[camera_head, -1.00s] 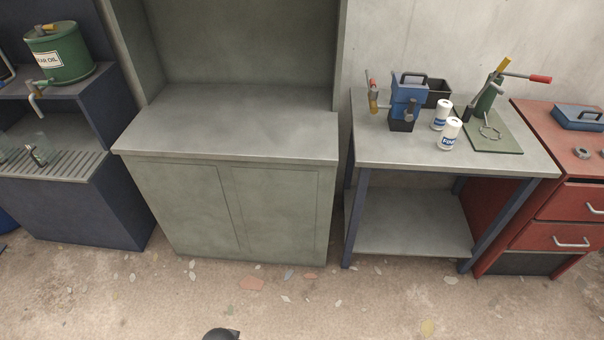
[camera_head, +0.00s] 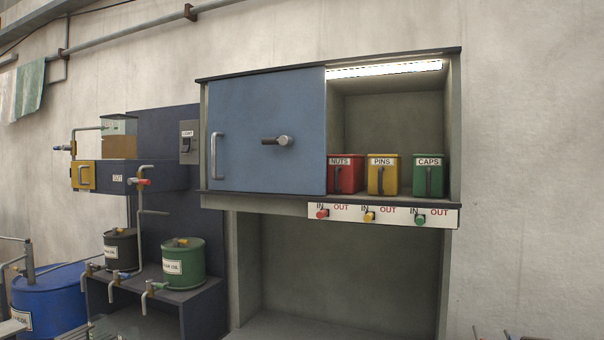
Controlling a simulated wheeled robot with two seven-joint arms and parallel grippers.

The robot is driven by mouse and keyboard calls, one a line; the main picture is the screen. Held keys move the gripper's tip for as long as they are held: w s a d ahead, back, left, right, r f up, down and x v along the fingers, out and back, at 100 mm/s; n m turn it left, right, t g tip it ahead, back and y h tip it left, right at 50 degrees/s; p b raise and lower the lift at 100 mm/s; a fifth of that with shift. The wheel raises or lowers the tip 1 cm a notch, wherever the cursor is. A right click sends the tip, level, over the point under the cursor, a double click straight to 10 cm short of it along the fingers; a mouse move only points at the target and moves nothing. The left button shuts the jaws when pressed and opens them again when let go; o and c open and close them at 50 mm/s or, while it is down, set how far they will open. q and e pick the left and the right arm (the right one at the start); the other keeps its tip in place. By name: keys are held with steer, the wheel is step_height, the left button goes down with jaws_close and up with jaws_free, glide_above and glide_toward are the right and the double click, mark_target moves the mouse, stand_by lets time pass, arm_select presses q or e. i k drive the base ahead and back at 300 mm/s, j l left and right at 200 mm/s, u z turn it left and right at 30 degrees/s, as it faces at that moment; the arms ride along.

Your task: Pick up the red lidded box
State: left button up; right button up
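The red lidded box (camera_head: 347,177), labelled NUTS, stands upright on the shelf of the wall cabinet (camera_head: 330,209). It has a dark handle on its front. Its left edge meets the edge of the blue cabinet door (camera_head: 265,125), which may hide part of it. To its right stand a yellow box (camera_head: 383,178) labelled PINS and a green box (camera_head: 430,178) labelled CAPS. Neither of my grippers shows in this view.
A strip light (camera_head: 385,69) glows above the boxes. A white label strip (camera_head: 385,214) with red, yellow and green knobs runs below the shelf. The blue door has a grey handle and a protruding knob. Oil drums (camera_head: 184,262) stand at lower left.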

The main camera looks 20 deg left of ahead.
mark_target(345, 172)
steer(key=i+l+u, duration=0.1)
steer(key=i, duration=0.3)
steer(key=i+l+u, duration=0.15)
steer(key=i, duration=0.25)
steer(key=i+l+u, duration=0.1)
steer(key=i+l, duration=0.25)
steer(key=i, duration=0.05)
